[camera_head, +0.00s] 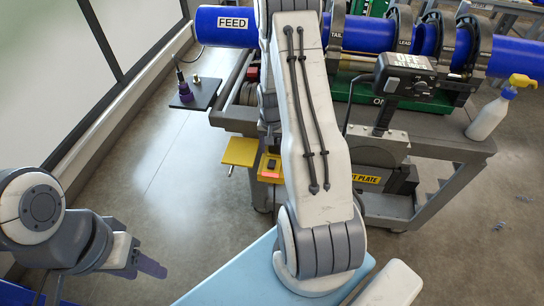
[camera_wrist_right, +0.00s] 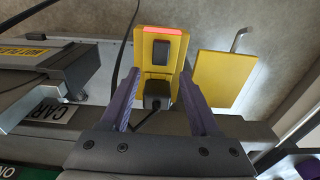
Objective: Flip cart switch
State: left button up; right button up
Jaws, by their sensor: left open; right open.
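The cart switch is a yellow box (camera_head: 270,167) with a black rocker, low on the cart's front left, partly beside my right arm in the head view. In the right wrist view, the switch box (camera_wrist_right: 174,84) has a red lit strip along its top edge and a black rocker (camera_wrist_right: 162,50). My right gripper (camera_wrist_right: 160,72) is open, its purple fingers on either side of the box's lower part. I cannot tell whether they touch it. My right arm hides this gripper in the head view. My left gripper (camera_head: 150,264) is open and empty at the lower left, away from the cart.
A yellow pedal-like plate (camera_head: 240,151) sits just left of the switch. Blue pipes (camera_head: 362,34) lie on the cart, with a control box (camera_head: 405,75) and a spray bottle (camera_head: 490,112) at right. A black cable (camera_wrist_right: 145,122) runs below the switch.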

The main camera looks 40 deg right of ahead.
aim_at(272, 162)
notch_tip(272, 162, up, 5)
jog(key=shift+s+a+f, duration=0.1)
dwell(0.6)
jog(key=s+a+r+n, duration=0.2)
jog(key=a+r+n, duration=0.3)
jog(key=a, duration=0.7)
jog(key=s+a+r+n, duration=0.1)
jog(key=a+r+n, duration=0.2)
jog(key=a+r, duration=0.6)
jog(key=s+a+r+n, duration=0.1)
jog(key=s+a+n, duration=0.3)
jog(key=s, duration=0.5)
jog(key=s+a+r+n+y, duration=0.1)
jog(key=s+a+r+n, duration=0.1)
jog(key=s+a+n, duration=0.3)
jog(key=s+a, duration=0.4)
jog(key=shift+s+r+g+y, duration=0.15)
jog(key=shift+s+g+y, duration=0.05)
jog(key=shift+g+y, duration=0.1)
